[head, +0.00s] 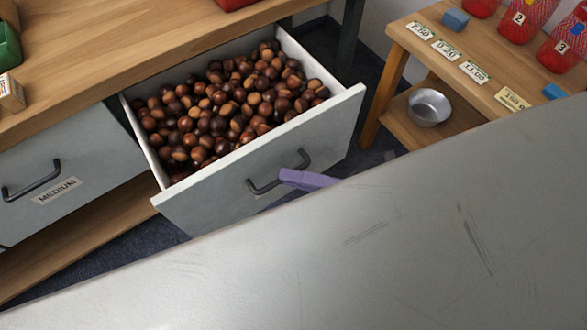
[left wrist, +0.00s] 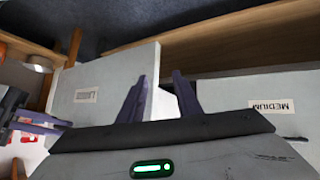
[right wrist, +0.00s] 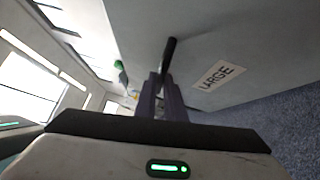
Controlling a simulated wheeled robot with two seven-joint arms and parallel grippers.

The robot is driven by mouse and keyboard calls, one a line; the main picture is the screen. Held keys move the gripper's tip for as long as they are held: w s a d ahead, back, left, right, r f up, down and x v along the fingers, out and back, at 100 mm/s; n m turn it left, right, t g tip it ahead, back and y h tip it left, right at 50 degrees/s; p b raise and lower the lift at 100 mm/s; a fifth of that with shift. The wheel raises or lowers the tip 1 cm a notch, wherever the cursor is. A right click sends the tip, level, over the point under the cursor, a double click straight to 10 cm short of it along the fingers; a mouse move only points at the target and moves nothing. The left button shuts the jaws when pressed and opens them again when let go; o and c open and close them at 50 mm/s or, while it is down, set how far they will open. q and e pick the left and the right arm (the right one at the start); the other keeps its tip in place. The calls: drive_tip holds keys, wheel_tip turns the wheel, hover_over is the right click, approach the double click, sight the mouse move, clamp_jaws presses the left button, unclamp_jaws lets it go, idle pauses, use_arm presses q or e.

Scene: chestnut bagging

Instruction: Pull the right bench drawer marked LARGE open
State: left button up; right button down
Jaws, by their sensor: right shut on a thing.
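The LARGE drawer (head: 335,125) is pulled well out of the bench and is full of brown chestnuts (head: 230,105). Its dark bar handle (head: 262,187) is on the grey front. My right gripper (head: 303,179) has its purple fingers at the handle's right end. In the right wrist view my right gripper (right wrist: 164,80) is shut on the handle (right wrist: 168,55), beside the LARGE label (right wrist: 220,76). My left gripper (left wrist: 158,88) shows in the left wrist view with fingers apart and nothing between them, close to the drawers. It is not visible in the head view.
The MEDIUM drawer (head: 85,190) is shut to the left. The wooden bench top (head: 120,45) lies above. A wooden stand (head: 440,50) on the right holds price cards, red net bags (head: 520,25) and a metal bowl (head: 429,108). A large grey part of mine covers the lower right.

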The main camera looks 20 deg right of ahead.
drive_tip(key=c, duration=1.8)
unclamp_jaws()
drive_tip(key=shift+c, duration=0.2)
drive_tip(key=v, duration=1)
drive_tip(key=shift+s+d, duration=0.15)
drive_tip(key=shift+s, duration=0.05)
